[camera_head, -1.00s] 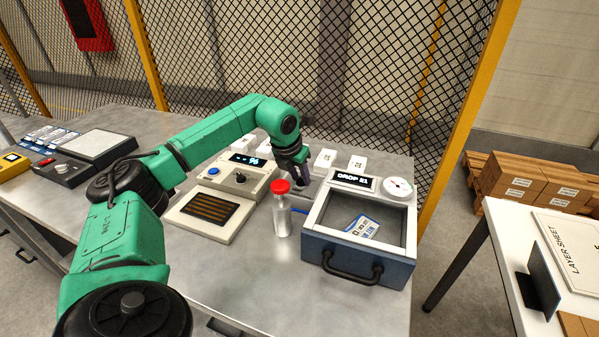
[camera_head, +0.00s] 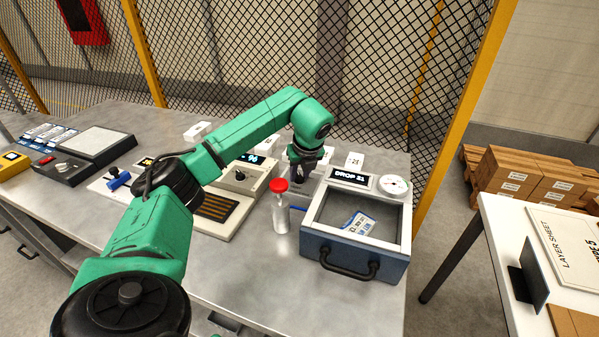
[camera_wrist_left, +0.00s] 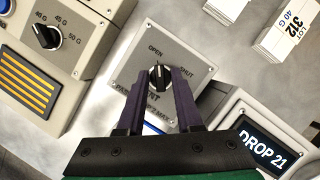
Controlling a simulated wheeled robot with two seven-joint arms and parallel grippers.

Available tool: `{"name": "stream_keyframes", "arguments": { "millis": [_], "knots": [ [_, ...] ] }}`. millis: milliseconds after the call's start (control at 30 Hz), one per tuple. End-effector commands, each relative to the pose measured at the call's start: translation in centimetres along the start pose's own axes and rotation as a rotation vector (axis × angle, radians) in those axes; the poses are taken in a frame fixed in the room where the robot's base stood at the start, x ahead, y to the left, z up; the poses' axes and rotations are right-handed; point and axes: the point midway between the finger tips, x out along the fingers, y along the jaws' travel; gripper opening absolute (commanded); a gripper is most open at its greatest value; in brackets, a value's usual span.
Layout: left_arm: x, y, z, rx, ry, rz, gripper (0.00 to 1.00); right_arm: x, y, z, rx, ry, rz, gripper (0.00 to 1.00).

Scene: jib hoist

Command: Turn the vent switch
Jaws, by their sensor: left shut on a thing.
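The vent switch is a black knob (camera_wrist_left: 159,77) with a white mark on a light square plate (camera_wrist_left: 188,62) printed OPEN and SHUT. In the left wrist view, the mark points up between the two words. My left gripper (camera_wrist_left: 160,84) has its two dark purple fingers on either side of the knob, shut on it. In the head view my left gripper (camera_head: 304,176) points down behind the red-capped bottle, left of the DROP 21 display, and hides the switch. My right gripper is not in view.
A silver bottle with a red cap (camera_head: 281,212) stands close in front. The blue drawer box (camera_head: 355,262) with the DROP 21 display (camera_head: 351,177) is to the right. A dosing device with a knob (camera_head: 243,176) is left. White labelled boxes (camera_wrist_left: 293,32) stand behind. Mesh fence (camera_head: 270,60) closes the back.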

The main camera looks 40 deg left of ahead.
Motion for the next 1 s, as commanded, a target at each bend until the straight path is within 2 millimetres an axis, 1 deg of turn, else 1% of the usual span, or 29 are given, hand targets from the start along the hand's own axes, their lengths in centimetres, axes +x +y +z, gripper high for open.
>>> {"name": "stream_keyframes", "arguments": {
  "millis": [100, 300, 767, 800, 867, 900, 1000],
  "knots": [
    [-0.20, -0.14, 0.18, -0.053, -0.004, 0.016, 0.00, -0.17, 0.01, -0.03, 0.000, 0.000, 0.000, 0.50],
    [-0.16, -0.13, 0.17, -0.104, -0.003, 0.039, 0.00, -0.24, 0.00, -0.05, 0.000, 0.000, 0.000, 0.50],
    [-0.12, -0.12, 0.17, -0.119, -0.004, 0.044, 0.00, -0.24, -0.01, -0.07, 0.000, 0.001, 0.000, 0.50],
    [-0.12, -0.12, 0.17, -0.118, -0.004, 0.044, 0.38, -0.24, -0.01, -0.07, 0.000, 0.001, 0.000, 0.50],
    [-0.12, -0.11, 0.15, -0.118, -0.003, 0.045, 0.61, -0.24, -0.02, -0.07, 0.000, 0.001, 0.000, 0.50],
    [-0.10, -0.11, 0.14, -0.118, -0.003, 0.045, 0.64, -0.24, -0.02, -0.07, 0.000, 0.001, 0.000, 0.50],
    [-0.07, -0.10, 0.10, -0.117, -0.002, 0.046, 0.64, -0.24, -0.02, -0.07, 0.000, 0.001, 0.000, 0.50]
  ]
}}
